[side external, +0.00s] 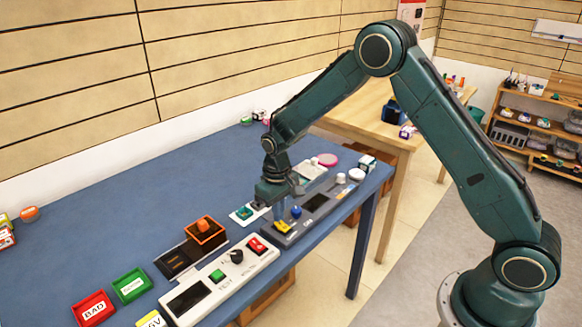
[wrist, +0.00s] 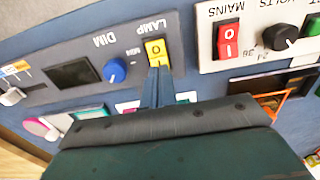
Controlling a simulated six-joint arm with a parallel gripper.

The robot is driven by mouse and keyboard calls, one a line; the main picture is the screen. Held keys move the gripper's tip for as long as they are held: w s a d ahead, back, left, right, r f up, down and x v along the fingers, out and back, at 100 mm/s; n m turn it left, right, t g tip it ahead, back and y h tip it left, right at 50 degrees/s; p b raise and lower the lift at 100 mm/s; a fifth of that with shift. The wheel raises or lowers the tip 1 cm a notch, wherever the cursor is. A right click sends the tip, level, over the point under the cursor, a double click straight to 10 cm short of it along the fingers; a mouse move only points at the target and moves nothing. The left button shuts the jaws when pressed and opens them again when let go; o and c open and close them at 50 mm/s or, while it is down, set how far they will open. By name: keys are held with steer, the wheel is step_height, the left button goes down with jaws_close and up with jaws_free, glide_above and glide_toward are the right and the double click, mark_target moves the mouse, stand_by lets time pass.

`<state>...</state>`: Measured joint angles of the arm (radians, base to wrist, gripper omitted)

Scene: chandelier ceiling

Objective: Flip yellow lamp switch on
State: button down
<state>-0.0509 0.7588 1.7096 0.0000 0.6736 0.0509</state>
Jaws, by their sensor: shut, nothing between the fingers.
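The yellow lamp switch (wrist: 155,50) is a rocker marked O and I on a dark grey panel (wrist: 88,32). It shows beneath the word LAMP, which appears upside down in the wrist view. In the side view the yellow switch (side external: 284,227) is at the near left end of the panel. My gripper (wrist: 157,72) is shut and empty, its tips at the lower edge of the switch in the wrist view. In the side view my gripper (side external: 280,216) points down just over the switch. Whether the tips touch it, I cannot tell.
A blue DIM knob (wrist: 115,71) is beside the switch on the same panel. A white panel (side external: 222,276) with a red MAINS rocker (wrist: 228,40) and black knob (wrist: 279,37) stands close by. An orange-framed device (side external: 205,230) and red and green trays lie nearer on the blue table.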

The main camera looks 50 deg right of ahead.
steer(key=shift+f, duration=0.55)
stand_by(0.4)
steer(key=shift+r, duration=3.5)
steer(key=shift+r, duration=0.1)
